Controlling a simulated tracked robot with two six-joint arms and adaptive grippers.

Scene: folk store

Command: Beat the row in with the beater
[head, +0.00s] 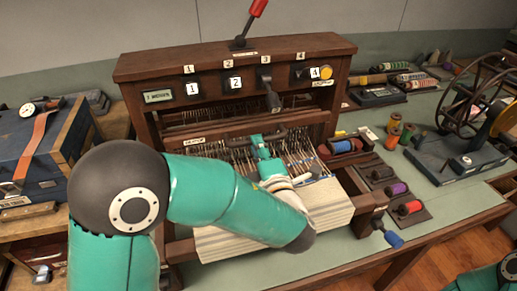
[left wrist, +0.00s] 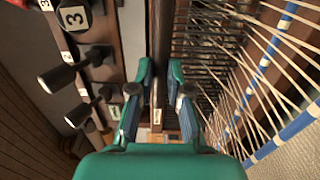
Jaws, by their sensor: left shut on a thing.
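The wooden table loom (head: 235,52) stands in the middle of the head view, with pale warp threads (head: 300,152) and a cream woven cloth (head: 325,205) at its front. The beater (head: 285,128) is a dark wooden bar with a dark handle, across the warp. My left gripper (head: 258,143) reaches over the cloth and is shut on the beater's handle. In the left wrist view the fingers (left wrist: 160,85) sit on both sides of a dark bar (left wrist: 161,40). The arm hides part of the cloth and warp. My right gripper is out of view.
Numbered levers (head: 270,98) stick out of the loom front; one red-handled lever (head: 257,10) stands on top. Shuttles (head: 405,208) lie right of the loom. A winder with a wheel (head: 465,150) stands farther right, and a blue box (head: 35,150) at left.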

